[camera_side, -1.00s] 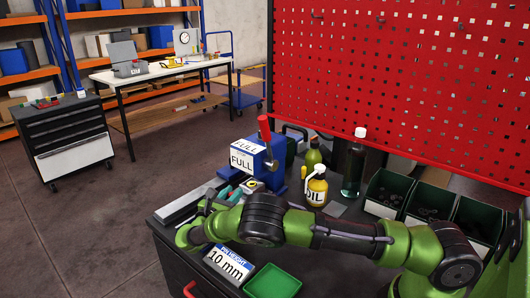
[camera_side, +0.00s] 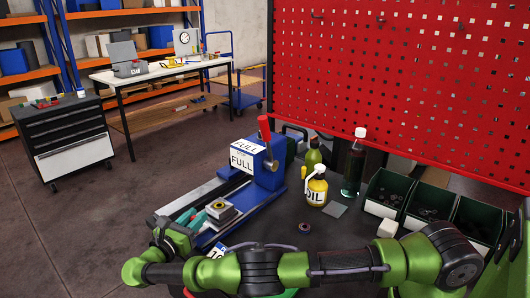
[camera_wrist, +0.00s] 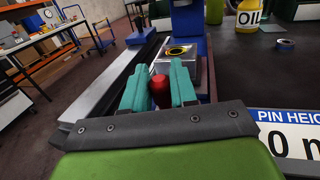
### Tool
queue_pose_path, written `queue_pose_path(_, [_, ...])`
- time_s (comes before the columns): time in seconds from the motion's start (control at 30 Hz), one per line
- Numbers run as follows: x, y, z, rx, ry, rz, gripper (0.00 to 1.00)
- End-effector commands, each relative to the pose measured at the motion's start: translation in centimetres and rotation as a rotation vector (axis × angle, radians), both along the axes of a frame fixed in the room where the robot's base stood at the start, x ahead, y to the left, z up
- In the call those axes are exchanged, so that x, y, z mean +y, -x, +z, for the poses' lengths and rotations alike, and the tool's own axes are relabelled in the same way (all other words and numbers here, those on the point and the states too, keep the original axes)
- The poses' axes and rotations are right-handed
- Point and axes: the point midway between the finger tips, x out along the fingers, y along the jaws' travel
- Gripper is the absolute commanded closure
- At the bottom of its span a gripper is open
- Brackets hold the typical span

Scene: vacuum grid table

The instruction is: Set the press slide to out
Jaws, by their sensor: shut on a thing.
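The blue press (camera_side: 266,172) stands on the dark bench with a FULL sign (camera_side: 243,160) on its front and a red lever (camera_side: 265,128) on top. Its slide (camera_side: 222,210), a silver block bearing a yellow-ringed black part, sits on the rails well in front of the press body. The slide also shows in the wrist view (camera_wrist: 190,72). Its red knob (camera_wrist: 160,92) is between the teal fingers of my gripper (camera_wrist: 159,78), which is shut on it. In the side view my gripper (camera_side: 192,223) is at the slide's near end; the knob is hidden there.
An oil bottle (camera_side: 316,187), a dark bottle (camera_side: 353,165) and a tape roll (camera_side: 304,228) stand right of the press. Dark green bins (camera_side: 385,192) line the right side. A pin height sign (camera_wrist: 290,130) is close beside my gripper. The red pegboard (camera_side: 400,90) stands behind.

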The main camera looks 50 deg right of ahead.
Motion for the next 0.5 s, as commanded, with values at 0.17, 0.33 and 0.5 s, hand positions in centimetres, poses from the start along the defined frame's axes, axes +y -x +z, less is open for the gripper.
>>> queue_pose_path(0.17, [0.77,-0.09,0.16,-0.002,-0.003,0.020,1.00])
queue_pose_path(0.33, [0.81,-0.08,0.15,-0.003,-0.005,0.020,0.58])
queue_pose_path(0.5, [0.59,-0.04,0.08,-0.002,-0.004,0.014,0.55])
